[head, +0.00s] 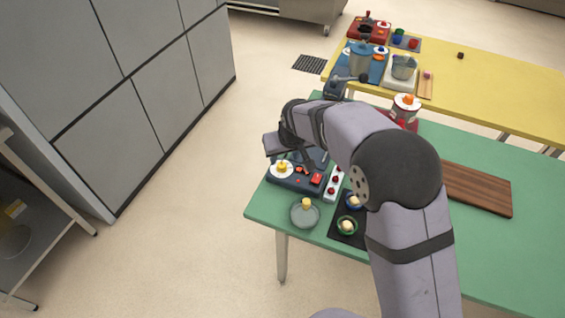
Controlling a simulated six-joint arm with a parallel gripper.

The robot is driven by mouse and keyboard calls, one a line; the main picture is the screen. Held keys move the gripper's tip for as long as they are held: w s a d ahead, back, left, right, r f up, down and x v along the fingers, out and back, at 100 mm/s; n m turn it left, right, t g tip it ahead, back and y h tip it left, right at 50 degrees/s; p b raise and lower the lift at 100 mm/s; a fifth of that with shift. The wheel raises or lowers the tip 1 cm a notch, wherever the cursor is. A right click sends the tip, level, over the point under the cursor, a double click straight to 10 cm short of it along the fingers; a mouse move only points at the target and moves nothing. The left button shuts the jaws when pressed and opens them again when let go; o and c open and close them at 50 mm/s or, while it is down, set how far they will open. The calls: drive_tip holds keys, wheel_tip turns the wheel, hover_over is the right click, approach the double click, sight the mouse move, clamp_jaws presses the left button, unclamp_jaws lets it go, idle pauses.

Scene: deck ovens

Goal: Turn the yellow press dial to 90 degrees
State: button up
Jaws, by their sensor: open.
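The yellow dial (282,167) sits on a white disc at the left of a dark blue press box (290,184) on the green table. My arm reaches in from the lower right and bends down over the box. My gripper (302,165) hangs close above the back of the box, just right of the dial. It is open, with nothing seen between its fingers. The fingers are small and dark here, and whether they touch the box cannot be told. The dial's top is in clear view, but its angle is too small to read.
A grey round lid with a yellow knob (305,213) lies in front of the box. A white strip with red knobs (334,183) and a black tray (342,240) with small bowls are at its right. A wooden board (480,190) lies farther right. A yellow table (500,95) stands behind.

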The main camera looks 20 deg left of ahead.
sight(282, 165)
drive_tip(key=shift+p+x, duration=1.3)
drive_tip(key=shift+x, duration=2.3)
drive_tip(key=c, duration=1)
